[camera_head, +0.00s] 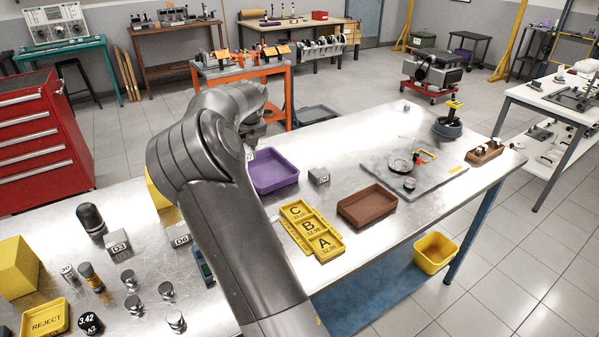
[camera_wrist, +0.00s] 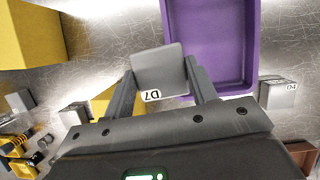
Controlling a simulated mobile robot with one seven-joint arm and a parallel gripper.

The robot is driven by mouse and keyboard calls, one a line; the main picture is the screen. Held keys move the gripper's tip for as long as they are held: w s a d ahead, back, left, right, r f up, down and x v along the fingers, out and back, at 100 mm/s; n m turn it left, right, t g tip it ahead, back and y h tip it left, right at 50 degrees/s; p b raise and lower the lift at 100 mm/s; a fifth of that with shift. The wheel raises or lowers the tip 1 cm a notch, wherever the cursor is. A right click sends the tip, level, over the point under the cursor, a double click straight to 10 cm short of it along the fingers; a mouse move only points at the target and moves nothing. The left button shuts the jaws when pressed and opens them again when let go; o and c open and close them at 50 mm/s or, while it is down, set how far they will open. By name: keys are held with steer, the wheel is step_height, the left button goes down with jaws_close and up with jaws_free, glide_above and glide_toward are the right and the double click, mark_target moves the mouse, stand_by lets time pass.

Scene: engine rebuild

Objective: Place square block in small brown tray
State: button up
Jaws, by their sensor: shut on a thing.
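A grey square block (camera_wrist: 160,70) marked D7 sits between the fingers of my gripper (camera_wrist: 161,76) in the wrist view. My gripper is shut on it, with the purple tray behind and to its right. In the head view my arm hides most of the gripper and block. The small brown tray (camera_head: 368,207) lies on the metal table, right of the yellow A-B-C tray, and looks empty. A brown edge (camera_wrist: 303,155) shows at the lower right of the wrist view.
The purple tray (camera_head: 273,181) and a grey block marked D4 (camera_head: 319,176) lie left of the brown tray. The yellow A-B-C tray (camera_head: 326,255) is beside it. A grey plate with parts (camera_head: 450,185) is to its right. Blocks and cylinders crowd the table's left.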

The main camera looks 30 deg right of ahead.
steer(key=s+d+r+m, duration=0.1)
steer(key=s+d, duration=0.6)
steer(key=d, duration=0.4)
steer(key=m+h, duration=0.2)
steer(key=m, duration=0.1)
glide_above(366, 204)
steer(key=s, duration=0.2)
steer(key=s+d+m, duration=0.2)
steer(key=s, duration=0.9)
steer(key=w+a+f, duration=0.1)
steer(key=w+f, duration=0.1)
steer(key=w, duration=0.1)
steer(key=w+f, duration=0.2)
steer(key=w, duration=0.2)
steer(key=w+a+f, duration=0.1)
steer(key=w+f, duration=0.2)
steer(key=w, duration=0.1)
steer(key=shift+w+a+f, duration=0.1)
steer(key=shift+a, duration=0.25)
steer(key=shift+f, duration=2.05)
steer(key=o, duration=1.1)
steer(key=shift+f, duration=0.15)
steer(key=shift+o, duration=0.2)
